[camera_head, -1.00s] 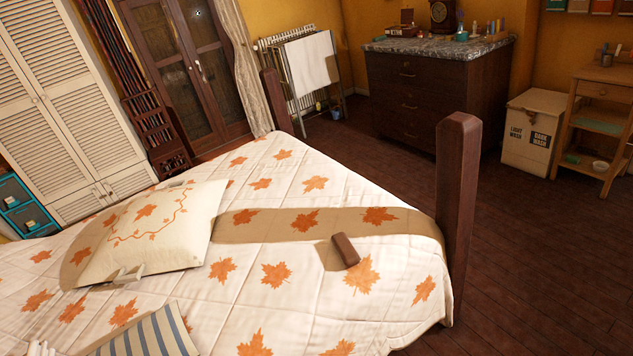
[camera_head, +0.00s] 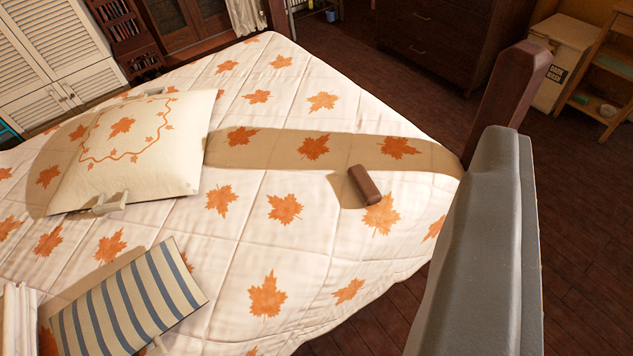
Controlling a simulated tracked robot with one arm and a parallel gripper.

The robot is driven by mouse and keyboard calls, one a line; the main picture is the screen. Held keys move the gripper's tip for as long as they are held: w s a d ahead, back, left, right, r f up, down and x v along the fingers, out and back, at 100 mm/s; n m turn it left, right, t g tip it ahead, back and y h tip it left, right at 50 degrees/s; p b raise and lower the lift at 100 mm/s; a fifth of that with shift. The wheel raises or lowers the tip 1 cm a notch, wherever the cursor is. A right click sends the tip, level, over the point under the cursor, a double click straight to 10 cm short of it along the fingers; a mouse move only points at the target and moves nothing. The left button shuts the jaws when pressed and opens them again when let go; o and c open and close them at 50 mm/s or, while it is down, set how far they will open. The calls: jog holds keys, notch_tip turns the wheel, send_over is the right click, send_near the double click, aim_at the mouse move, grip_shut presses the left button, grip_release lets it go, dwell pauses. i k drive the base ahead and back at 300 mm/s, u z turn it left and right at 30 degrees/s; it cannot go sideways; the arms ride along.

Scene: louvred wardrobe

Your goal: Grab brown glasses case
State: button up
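The brown glasses case (camera_head: 365,185) lies on the bed's white leaf-patterned quilt (camera_head: 240,265), right of the picture's middle. It is a small, dark brown, rounded block, tilted in the picture, and shows whole. It lies at the lower edge of a long shadow band, close to an orange leaf print. Nothing touches it from above. My gripper's fingers do not show. A large grey part of my own body fills the lower right of the view, apart from the case in the picture.
A cream pillow (camera_head: 140,145) and a blue-striped cushion (camera_head: 127,300) lie on the bed's left side, with a small pale object (camera_head: 105,206) by the pillow. A dark bedpost (camera_head: 512,85) rises at the right corner. The quilt around the case is clear.

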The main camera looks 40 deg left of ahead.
aim_at(367, 190)
jog(key=u, duration=0.2)
jog(key=i, duration=1)
jog(key=z, duration=0.05)
